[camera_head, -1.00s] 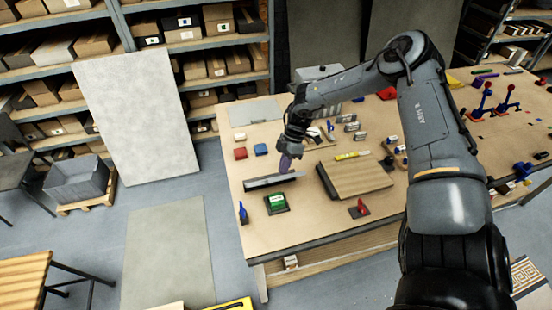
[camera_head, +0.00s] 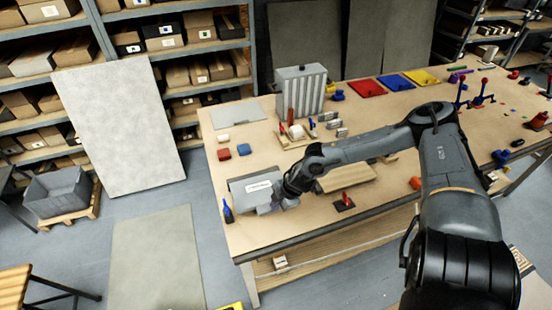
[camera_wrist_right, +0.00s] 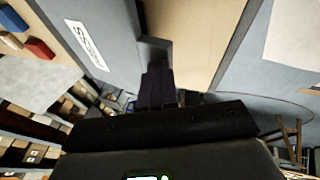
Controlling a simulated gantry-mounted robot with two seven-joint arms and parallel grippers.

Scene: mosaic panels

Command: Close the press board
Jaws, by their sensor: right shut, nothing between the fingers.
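The press board (camera_head: 242,186) is at the front left of the table, its grey panel with a white label turned towards the head camera. I cannot tell whether the panel lies fully flat. In the right wrist view the grey panel (camera_wrist_right: 105,18) and its label fill the upper left. My right gripper (camera_head: 284,203) is shut and empty at the panel's right front edge, close to or touching it. Its dark fingers (camera_wrist_right: 158,88) show in the right wrist view by a grey protruding part of the panel. The green piece seen earlier is hidden. My left gripper is not in view.
A blue tool (camera_head: 228,212) stands left of the press board. Red (camera_head: 224,154) and blue (camera_head: 244,150) blocks lie behind it. A wooden board (camera_head: 345,178) and a red-handled piece (camera_head: 345,202) are to the right. The table's front edge is close.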

